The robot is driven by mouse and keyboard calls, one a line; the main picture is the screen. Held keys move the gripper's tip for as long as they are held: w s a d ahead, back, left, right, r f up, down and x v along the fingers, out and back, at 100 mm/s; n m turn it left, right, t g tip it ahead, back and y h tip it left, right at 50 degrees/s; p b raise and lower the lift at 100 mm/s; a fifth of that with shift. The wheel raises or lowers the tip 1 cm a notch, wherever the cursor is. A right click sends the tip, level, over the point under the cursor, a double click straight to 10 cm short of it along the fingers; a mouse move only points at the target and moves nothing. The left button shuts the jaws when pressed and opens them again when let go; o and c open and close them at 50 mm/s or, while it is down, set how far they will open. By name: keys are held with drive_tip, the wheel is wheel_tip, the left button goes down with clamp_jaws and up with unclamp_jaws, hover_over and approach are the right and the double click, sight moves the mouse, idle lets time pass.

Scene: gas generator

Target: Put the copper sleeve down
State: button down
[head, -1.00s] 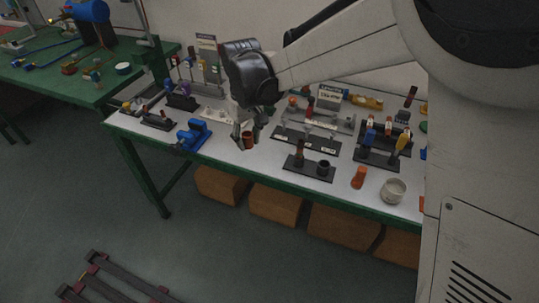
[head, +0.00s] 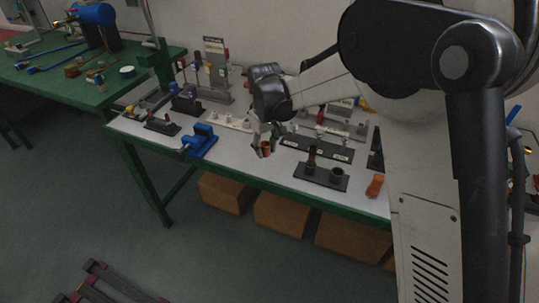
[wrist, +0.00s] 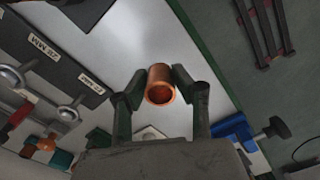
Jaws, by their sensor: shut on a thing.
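The copper sleeve (wrist: 160,84) is a short reddish-brown tube. In the wrist view it sits between the two dark fingertips of my gripper (wrist: 155,90), with its open end facing the camera. In the head view my gripper (head: 263,142) points down over the white table top (head: 235,154), between the blue vise and the black stands. The sleeve (head: 265,149) shows at its fingertips, close to the front part of the table. I cannot tell whether the sleeve touches the table.
A blue vise (head: 199,141) is left of my gripper. A black stand (head: 322,180) with a post and a cup is to the right, and a labelled dark rack (head: 317,148) is behind it. My arm hides the table's right end.

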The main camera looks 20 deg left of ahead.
sight(268, 163)
drive_tip(key=shift+w+d+f, duration=0.25)
drive_tip(key=shift+w+f, duration=0.15)
drive_tip(key=shift+w, duration=0.15)
drive_tip(key=shift+f, duration=1.95)
drive_tip(key=shift+f+b, duration=0.2)
drive_tip(key=shift+b, duration=0.15)
drive_tip(key=c, duration=1.4)
unclamp_jaws()
drive_tip(key=shift+r, duration=0.15)
wheel_tip(268, 163, up, 12)
drive_tip(key=shift+r+p, duration=0.1)
drive_tip(key=shift+p, duration=0.55)
